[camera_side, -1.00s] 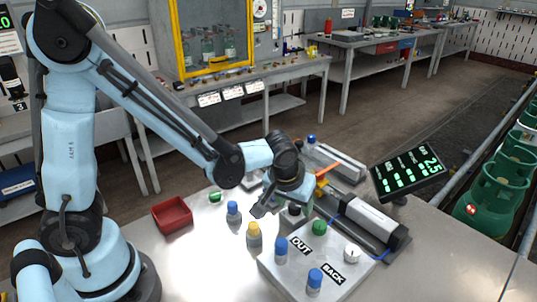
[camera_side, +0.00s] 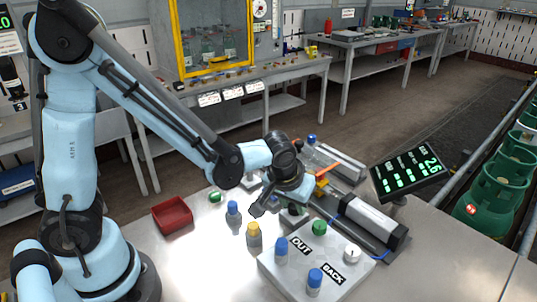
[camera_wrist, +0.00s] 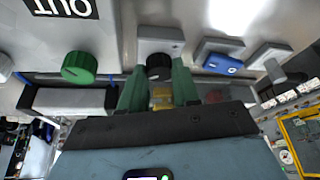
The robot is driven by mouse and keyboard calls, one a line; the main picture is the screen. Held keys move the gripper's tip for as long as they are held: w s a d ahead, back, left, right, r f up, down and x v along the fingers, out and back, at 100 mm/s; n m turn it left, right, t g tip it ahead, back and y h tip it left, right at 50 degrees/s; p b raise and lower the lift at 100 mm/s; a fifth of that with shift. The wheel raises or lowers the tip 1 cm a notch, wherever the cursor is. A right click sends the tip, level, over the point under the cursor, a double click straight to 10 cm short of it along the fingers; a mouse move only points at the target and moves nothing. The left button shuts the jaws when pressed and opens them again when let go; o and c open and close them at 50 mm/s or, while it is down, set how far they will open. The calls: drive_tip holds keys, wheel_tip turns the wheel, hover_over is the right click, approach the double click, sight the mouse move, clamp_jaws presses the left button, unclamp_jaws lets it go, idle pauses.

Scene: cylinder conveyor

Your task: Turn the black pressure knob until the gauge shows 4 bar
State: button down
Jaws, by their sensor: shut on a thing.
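The black knob (camera_wrist: 158,66) sits between the two green fingers of my gripper (camera_wrist: 159,80) in the wrist view. My gripper is shut on it. In the side view, my gripper (camera_side: 293,203) points down at the far-left part of the light control box, and its fingers largely cover the knob (camera_side: 294,210). The gauge is a dark tilted display (camera_side: 409,175) with green characters, at the right behind the box. Its large figure reads about 2.6.
The control box (camera_side: 333,279) has OUT and BACK labels, blue knobs (camera_side: 315,281), a green knob (camera_side: 319,227) and a white knob (camera_side: 352,253). A red tray (camera_side: 172,215) lies farther left.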

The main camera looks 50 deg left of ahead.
drive_tip(key=m+h, duration=0.1)
drive_tip(key=m, duration=0.1)
drive_tip(key=m+h, duration=0.1)
drive_tip(key=m, duration=0.2)
drive_tip(key=shift+a, duration=0.2)
drive_tip(key=m+h, duration=0.1)
drive_tip(key=m, duration=0.4)
drive_tip(key=shift+h, duration=0.4)
drive_tip(key=shift+g, duration=0.3)
drive_tip(key=c, duration=0.8)
unclamp_jaws()
drive_tip(key=shift+a, duration=0.1)
drive_tip(key=shift+v, duration=6.05)
